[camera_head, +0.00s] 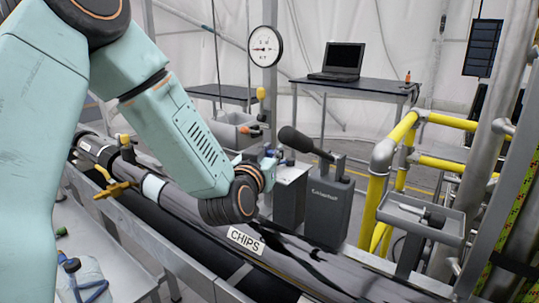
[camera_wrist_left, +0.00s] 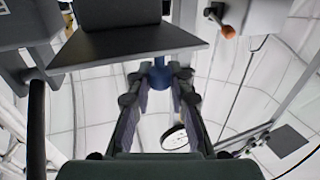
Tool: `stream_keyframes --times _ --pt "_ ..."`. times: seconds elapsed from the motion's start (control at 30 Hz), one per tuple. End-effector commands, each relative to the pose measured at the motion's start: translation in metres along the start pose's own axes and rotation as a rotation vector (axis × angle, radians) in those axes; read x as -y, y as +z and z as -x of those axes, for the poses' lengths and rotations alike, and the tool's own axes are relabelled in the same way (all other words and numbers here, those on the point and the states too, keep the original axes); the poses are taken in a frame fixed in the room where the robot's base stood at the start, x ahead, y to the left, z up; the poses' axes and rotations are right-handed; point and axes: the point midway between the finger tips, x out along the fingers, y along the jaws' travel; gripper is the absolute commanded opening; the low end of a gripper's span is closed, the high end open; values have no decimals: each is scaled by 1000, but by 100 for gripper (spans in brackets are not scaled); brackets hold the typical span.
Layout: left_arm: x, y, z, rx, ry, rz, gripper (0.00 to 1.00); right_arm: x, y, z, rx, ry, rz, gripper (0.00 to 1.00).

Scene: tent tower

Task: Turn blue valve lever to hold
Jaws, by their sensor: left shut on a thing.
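The blue valve lever shows in the left wrist view (camera_wrist_left: 158,76), its blue end between the two fingertips of my left gripper (camera_wrist_left: 157,78). The fingers are closed in on it from both sides. In the head view my left gripper (camera_head: 269,167) is at the end of the arm coming in from the left, in front of the valve box. Only a small bit of blue shows beside it there, and the gripper hides most of the lever. The lever's exact angle is hard to tell. My right gripper is in neither view.
An orange-tipped lever (camera_head: 250,131) sits close by on the left. A large black-handled lever (camera_head: 308,143) stands just right of my gripper. A dark pipe marked CHIPS (camera_head: 246,240) runs below. Yellow railing (camera_head: 372,195) stands at the right. A round gauge (camera_head: 265,46) hangs behind.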

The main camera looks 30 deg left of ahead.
Motion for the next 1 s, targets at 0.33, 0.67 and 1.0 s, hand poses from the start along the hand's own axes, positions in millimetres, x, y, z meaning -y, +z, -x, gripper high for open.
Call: stream_keyframes --times 0.33,0.67,1.0 --pt "-11 -1 6 -2 -189 -7 0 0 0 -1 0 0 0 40" --pt "-17 -1 10 -1 -348 -2 0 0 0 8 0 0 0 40" --pt "-20 0 12 1 -443 0 0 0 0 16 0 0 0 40"
